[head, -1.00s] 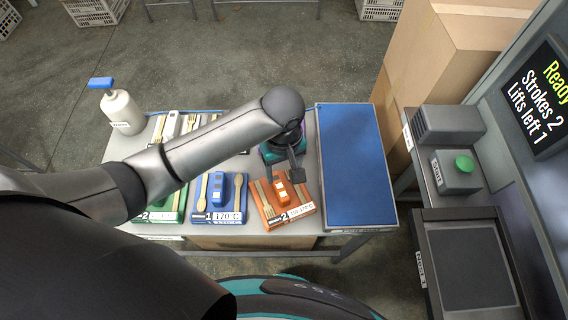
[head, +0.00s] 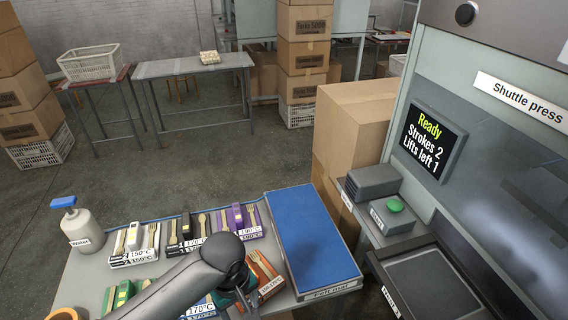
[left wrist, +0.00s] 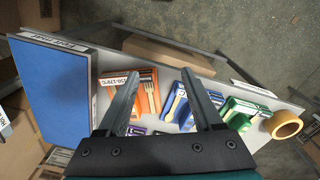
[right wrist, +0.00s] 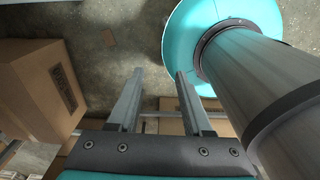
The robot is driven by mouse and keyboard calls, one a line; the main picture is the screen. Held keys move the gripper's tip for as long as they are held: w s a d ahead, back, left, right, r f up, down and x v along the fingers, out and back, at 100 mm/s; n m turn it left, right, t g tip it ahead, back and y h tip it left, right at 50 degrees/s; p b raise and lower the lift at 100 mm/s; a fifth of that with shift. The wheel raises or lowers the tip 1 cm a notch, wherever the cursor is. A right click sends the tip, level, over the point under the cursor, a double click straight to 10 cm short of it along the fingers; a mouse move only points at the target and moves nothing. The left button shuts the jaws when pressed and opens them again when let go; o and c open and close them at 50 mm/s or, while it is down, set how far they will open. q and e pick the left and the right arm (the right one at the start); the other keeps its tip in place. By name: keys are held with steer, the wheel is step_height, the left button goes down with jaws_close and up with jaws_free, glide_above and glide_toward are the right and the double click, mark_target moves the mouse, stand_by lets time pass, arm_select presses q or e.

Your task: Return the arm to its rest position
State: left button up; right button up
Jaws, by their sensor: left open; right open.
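My left arm (head: 185,280) comes in from the bottom of the head view and reaches over the grey work table (head: 85,268). Its gripper is mostly hidden behind the arm near the orange tray (head: 268,270). In the left wrist view my left gripper (left wrist: 160,75) is open, with nothing between its fingers, above the table's trays. My right gripper (right wrist: 159,72) shows only in the right wrist view. It is open and empty, with floor and cardboard boxes beyond it and my teal base close by.
A blue felt mat (head: 310,235) lies at the table's right. Several trays with wooden utensils, a white bottle (head: 85,228) and a tape roll (left wrist: 283,124) are on the table. The press (head: 500,150) stands at right; its screen (head: 428,140) reads Ready, Strokes 2, Lifts left 1.

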steer(key=w+f+b, duration=0.3)
steer(key=w, duration=0.2)
arm_select(q)
steer(key=s+a+f+m+t+b, duration=0.1)
steer(key=s+a+f+m, duration=0.15)
steer(key=f, duration=0.95)
steer(key=s+a+f+m+b, duration=0.1)
steer(key=a+f, duration=0.2)
steer(key=f, duration=1)
steer(key=s+a+f+m+b, duration=0.2)
steer(key=s+f, duration=0.6)
steer(key=s, duration=0.4)
steer(key=s+a+f+m+b, duration=0.2)
steer(key=s+f+m, duration=0.2)
steer(key=s+f, duration=0.3)
steer(key=s, duration=0.5)
steer(key=shift+a+f, duration=0.2)
steer(key=shift+f, duration=0.2)
arm_select(e)
step_height(320, 180, down, 7)
steer(key=s, duration=0.2)
steer(key=shift+s, duration=0.25)
